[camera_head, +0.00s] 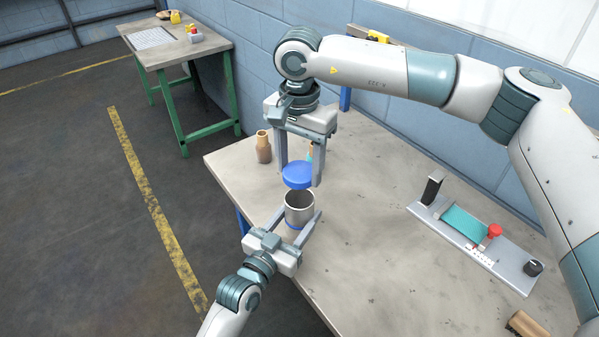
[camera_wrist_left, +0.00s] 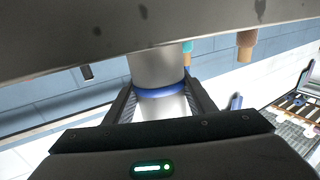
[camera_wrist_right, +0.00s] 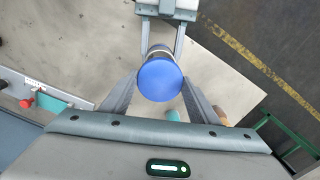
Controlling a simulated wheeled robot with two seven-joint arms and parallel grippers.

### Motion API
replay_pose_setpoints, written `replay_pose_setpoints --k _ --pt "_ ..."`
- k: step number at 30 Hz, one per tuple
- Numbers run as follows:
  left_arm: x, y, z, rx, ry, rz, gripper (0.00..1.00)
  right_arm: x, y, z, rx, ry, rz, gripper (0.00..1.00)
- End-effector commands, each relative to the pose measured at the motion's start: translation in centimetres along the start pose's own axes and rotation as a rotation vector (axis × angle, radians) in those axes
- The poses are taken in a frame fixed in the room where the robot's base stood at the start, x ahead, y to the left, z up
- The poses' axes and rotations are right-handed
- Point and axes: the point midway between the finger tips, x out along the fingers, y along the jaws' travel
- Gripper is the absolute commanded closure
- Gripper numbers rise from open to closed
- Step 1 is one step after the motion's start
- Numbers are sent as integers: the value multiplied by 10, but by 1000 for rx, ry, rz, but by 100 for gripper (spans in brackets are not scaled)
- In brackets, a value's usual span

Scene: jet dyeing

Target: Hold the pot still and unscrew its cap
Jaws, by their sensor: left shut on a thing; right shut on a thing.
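The metal pot (camera_head: 299,212) stands upright near the table's left front edge, its dark open mouth showing and a blue band around its body. My left gripper (camera_head: 301,219) is shut on the pot low on its side; the left wrist view shows the pot (camera_wrist_left: 157,66) between the fingers. The blue cap (camera_head: 297,175) is above the pot, apart from its rim. My right gripper (camera_head: 299,177) points down and is shut on the cap. The right wrist view shows the round cap top (camera_wrist_right: 160,81) between the fingers, covering most of the pot.
A brown bottle (camera_head: 263,149) stands behind the cap to the left, and a teal item (camera_head: 310,152) is partly hidden by my right gripper. A grey panel with a red button (camera_head: 494,231) lies on the right. The table (camera_head: 360,235) between is clear. A green-legged table (camera_head: 175,55) stands far left.

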Motion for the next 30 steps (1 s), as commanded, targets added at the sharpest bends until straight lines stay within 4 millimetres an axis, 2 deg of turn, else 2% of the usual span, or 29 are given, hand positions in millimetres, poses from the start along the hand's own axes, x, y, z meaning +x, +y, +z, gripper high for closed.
replay_pose_setpoints --k 7,8,9,10,22,26,30 --pt "0 0 1 0 -1 0 100 -1 0 0 0 0 0 72" --pt "0 0 1 0 -1 0 43 -1 0 0 0 0 0 72" --pt "0 0 1 0 -1 0 33 -1 0 0 0 0 0 72" --pt "0 0 1 0 -1 0 28 -1 0 0 0 0 0 72" --pt "-3 0 1 0 -1 0 28 0 0 0 0 0 1 72" --pt "-12 0 2 0 -2 0 28 1 0 0 0 0 1 72" --pt "-30 0 2 0 -1 0 28 4 0 0 0 0 1 72"
